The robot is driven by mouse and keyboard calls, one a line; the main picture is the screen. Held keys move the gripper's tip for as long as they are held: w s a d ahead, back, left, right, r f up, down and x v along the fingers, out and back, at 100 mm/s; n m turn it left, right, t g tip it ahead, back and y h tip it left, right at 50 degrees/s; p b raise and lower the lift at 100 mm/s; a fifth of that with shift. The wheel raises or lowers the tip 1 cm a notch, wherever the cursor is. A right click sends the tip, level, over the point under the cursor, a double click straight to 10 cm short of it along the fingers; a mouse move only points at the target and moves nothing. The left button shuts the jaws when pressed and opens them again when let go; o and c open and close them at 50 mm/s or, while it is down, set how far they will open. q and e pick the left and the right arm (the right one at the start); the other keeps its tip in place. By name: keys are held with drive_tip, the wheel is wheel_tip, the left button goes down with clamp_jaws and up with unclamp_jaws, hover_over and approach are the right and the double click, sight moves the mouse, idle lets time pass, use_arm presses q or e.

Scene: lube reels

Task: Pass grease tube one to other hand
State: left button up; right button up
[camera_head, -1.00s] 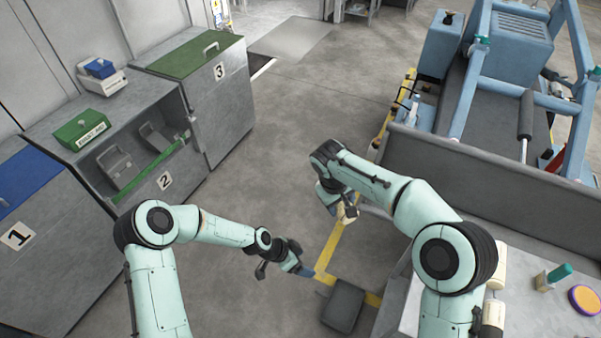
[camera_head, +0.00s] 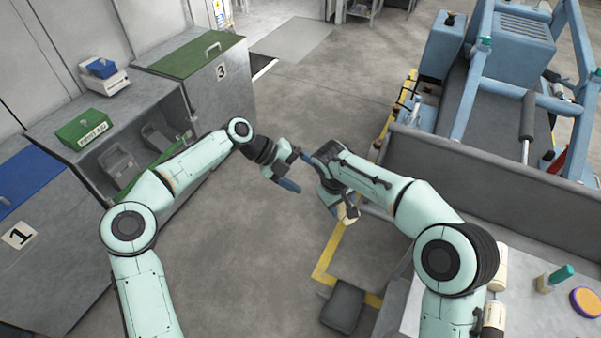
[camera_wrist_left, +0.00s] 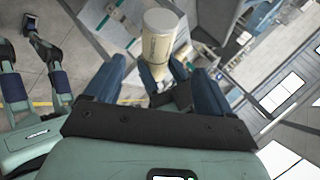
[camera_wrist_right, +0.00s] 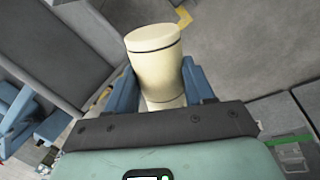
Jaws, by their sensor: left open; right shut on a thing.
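Grease tube one (camera_head: 350,215) is a cream cylinder with a dark ring near its end. It fills the space between the blue fingers of my right gripper (camera_head: 337,205), which is shut on it, as the right wrist view (camera_wrist_right: 155,62) shows. My left gripper (camera_head: 296,171) is open and empty, to the left of the right gripper and slightly higher in the head view. In the left wrist view the tube (camera_wrist_left: 160,42) stands ahead, in line with the gap between the left fingers.
Grey cabinets (camera_head: 224,92) stand on the left. A dark box (camera_head: 343,308) is below. Floor between is clear.

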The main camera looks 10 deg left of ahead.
use_arm(q)
drive_tip(key=x, duration=1.1)
drive_tip(key=shift+d, duration=0.1)
drive_tip(key=c, duration=1.1)
use_arm(e)
drive_tip(key=o, duration=1.1)
drive_tip(key=shift+o, duration=0.2)
